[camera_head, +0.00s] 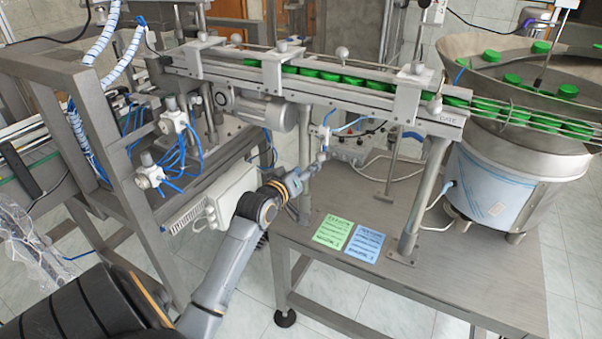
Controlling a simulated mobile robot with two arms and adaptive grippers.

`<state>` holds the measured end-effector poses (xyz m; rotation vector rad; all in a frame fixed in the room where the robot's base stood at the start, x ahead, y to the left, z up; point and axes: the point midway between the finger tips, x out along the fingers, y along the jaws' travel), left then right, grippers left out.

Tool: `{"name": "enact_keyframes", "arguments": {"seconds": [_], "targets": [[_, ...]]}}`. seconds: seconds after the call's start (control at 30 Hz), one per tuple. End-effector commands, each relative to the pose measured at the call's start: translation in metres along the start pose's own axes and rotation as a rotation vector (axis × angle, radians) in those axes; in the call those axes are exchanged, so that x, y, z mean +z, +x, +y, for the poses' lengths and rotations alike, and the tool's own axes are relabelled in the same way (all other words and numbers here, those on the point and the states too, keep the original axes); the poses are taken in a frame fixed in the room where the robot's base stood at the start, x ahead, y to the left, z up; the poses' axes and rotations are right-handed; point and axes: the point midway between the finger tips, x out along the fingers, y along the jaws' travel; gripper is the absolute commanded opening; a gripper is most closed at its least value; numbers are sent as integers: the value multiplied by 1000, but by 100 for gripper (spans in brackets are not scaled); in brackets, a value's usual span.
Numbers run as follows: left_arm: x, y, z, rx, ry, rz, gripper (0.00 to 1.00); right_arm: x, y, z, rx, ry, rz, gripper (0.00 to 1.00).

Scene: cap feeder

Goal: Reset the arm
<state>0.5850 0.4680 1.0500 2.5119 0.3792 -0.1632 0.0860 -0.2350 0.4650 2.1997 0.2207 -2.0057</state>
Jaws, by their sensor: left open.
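My left arm comes in from the lower left and reaches up toward the middle of the view. My left gripper (318,163) is at its end, small in the picture, below the cap conveyor rail and in front of the steel table's back left part. It is open, and I see nothing between its fingers. Whether it touches the thin post behind it is hard to tell. My right gripper is not in view.
A conveyor rail (420,106) carries green caps from a round steel bowl feeder (480,65) at right. A steel table (470,255) bears green (333,231) and blue (365,243) labels. A machine frame with blue hoses (178,155) stands left. Floor in front is clear.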

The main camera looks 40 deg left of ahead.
Motion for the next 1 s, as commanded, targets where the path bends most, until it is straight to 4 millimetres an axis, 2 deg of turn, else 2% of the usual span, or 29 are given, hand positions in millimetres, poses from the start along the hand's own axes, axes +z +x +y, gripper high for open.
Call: {"name": "enact_keyframes", "arguments": {"seconds": [0.2,0.8,0.87,0.93,1.0], "targets": [[1,-17,-1,-1,-2,-1,51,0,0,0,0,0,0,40],[1,-18,-1,-1,-1,-2,51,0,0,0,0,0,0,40],[8,-16,-4,-8,3,-13,51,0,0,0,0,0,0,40],[26,-12,-13,-24,16,-42,51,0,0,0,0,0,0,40],[58,-6,-28,-51,37,-93,51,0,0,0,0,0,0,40]]}}
